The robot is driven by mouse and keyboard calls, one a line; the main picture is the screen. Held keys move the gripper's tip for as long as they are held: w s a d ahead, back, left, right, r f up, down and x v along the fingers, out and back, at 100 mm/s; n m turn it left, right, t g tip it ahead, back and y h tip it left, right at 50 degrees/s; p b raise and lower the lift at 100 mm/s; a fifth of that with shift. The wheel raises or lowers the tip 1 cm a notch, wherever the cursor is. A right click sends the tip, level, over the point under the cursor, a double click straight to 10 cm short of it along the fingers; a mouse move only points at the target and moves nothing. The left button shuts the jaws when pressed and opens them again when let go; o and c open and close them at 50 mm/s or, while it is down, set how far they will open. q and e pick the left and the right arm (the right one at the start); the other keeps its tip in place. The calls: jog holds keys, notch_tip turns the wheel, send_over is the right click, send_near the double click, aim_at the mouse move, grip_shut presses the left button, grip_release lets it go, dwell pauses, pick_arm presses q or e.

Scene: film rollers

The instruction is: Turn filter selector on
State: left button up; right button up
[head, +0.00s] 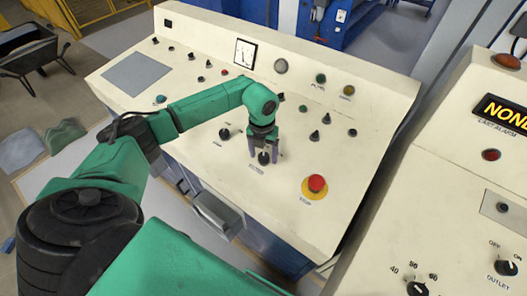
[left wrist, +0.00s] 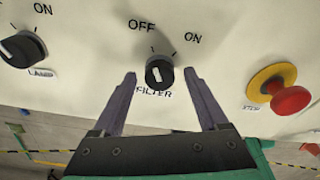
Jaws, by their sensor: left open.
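The filter selector (head: 264,158) is a small black knob on the sloped cream console. In the left wrist view, the filter selector (left wrist: 158,73) sits above its FILTER label, with OFF and ON marks over it. Its white-marked handle stands nearly upright, closer to the OFF mark than to ON. My left gripper (head: 264,153) is open, with its fingers on either side of the knob; in the left wrist view the fingers (left wrist: 160,76) show gaps to the knob on both sides. My right gripper is out of view.
A red stop button (head: 316,184) on a yellow base stands to the right of the selector. The lamp knob (left wrist: 22,48) is to its left. Several other knobs and lights spread over the console. A second panel (head: 455,190) stands at right.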

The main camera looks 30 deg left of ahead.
pick_arm(q)
grip_shut()
jog(key=shift+w+f+m+b, duration=0.1)
jog(key=shift+f+m+b, duration=0.05)
jog(key=shift+m+b, duration=1.1)
jog(key=shift+m+y+b, duration=0.3)
jog(key=shift+m+b, duration=0.75)
jog(key=shift+m, duration=0.2)
jog(key=m+b, duration=0.2)
jog(key=m, duration=0.2)
jog(key=shift+b, duration=0.4)
jog(key=shift+r+m+b, duration=0.2)
jog(key=shift+m+b, duration=0.5)
jog(key=shift+m, duration=0.8)
